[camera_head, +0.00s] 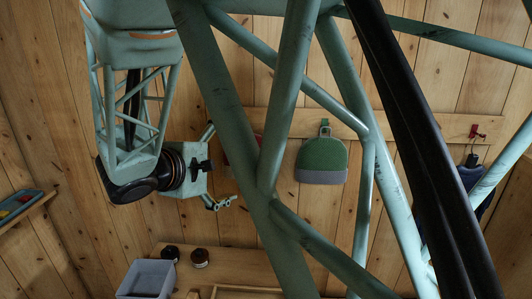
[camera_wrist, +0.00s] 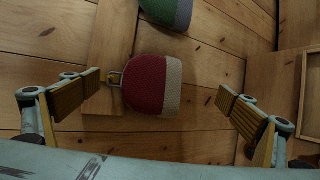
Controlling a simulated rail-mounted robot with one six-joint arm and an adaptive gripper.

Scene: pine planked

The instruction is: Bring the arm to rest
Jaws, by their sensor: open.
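My gripper (camera_wrist: 166,102) is open in the wrist view, its two padded fingers spread wide with nothing between them in its grasp. In the head view my gripper (camera_head: 222,168) is left of centre, in front of the planked wall, partly hidden by a green strut. A red bag with a beige band (camera_wrist: 145,84) hangs from the wall rail beyond the fingers. In the head view only a small part of it shows behind the strut.
A green bag with a grey band (camera_head: 322,161) hangs on the wall rail (camera_head: 400,123). A dark blue item (camera_head: 470,178) hangs at the right. A small tray (camera_head: 17,204) sits at the left.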

